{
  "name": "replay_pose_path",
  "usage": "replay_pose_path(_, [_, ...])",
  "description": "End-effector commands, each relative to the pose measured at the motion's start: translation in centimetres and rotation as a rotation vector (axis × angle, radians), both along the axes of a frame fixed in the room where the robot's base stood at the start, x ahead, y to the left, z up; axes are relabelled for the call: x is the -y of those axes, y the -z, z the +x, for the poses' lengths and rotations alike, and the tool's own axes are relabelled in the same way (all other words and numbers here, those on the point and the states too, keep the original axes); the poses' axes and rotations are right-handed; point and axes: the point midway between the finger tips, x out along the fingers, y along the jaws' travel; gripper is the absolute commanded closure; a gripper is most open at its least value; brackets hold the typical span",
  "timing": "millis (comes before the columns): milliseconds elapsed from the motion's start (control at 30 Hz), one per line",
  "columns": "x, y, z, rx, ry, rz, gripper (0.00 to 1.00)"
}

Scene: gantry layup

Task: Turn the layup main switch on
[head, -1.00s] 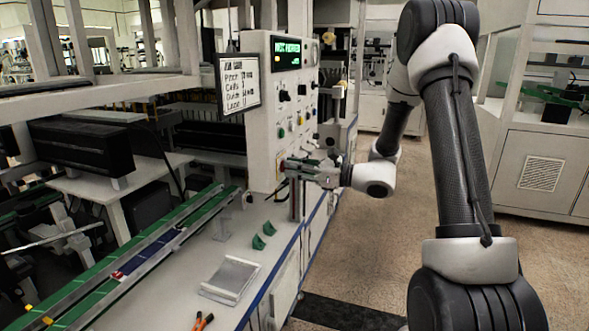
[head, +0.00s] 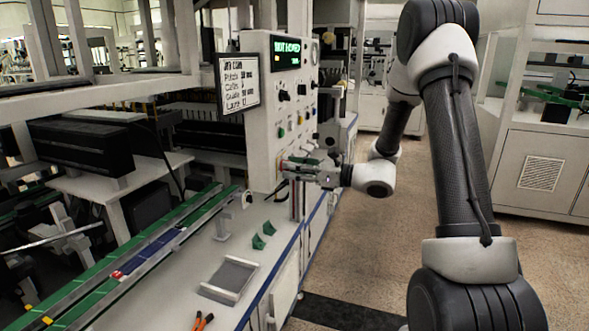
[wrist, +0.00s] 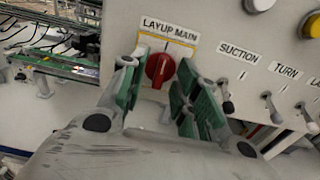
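The layup main switch (wrist: 160,71) is a red rotary knob on a yellow-framed plate, under the label LAYUP MAIN, in the wrist view. Its grip ridge stands close to upright, slightly tilted. My gripper (wrist: 155,80) is open, with one green-padded finger to the left of the knob and one to the right. Gaps show between the knob and both pads. In the head view my gripper (head: 290,168) is at the lower part of the white control panel (head: 260,150) and hides the knob.
Toggle levers marked SUCTION (wrist: 226,104) and TURN (wrist: 270,107) sit right of the knob, close to the right finger. A lit display (head: 287,53) tops the panel. Below are a bench with a grey tray (head: 231,277), green pieces (head: 262,236) and a green conveyor rail (head: 90,295).

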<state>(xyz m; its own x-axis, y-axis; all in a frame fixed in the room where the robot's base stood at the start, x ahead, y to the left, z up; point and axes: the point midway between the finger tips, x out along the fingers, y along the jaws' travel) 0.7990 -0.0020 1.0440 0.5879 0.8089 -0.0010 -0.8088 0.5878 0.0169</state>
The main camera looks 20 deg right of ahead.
Motion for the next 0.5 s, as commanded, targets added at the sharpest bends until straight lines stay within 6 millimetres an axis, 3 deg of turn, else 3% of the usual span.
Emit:
replay_pose_path(267, [1.0,0.0,-0.6,0.001,0.002,-0.001,0.69])
replay_pose_path(500, [5.2,0.0,-3.6,0.001,0.005,0.001,0.69])
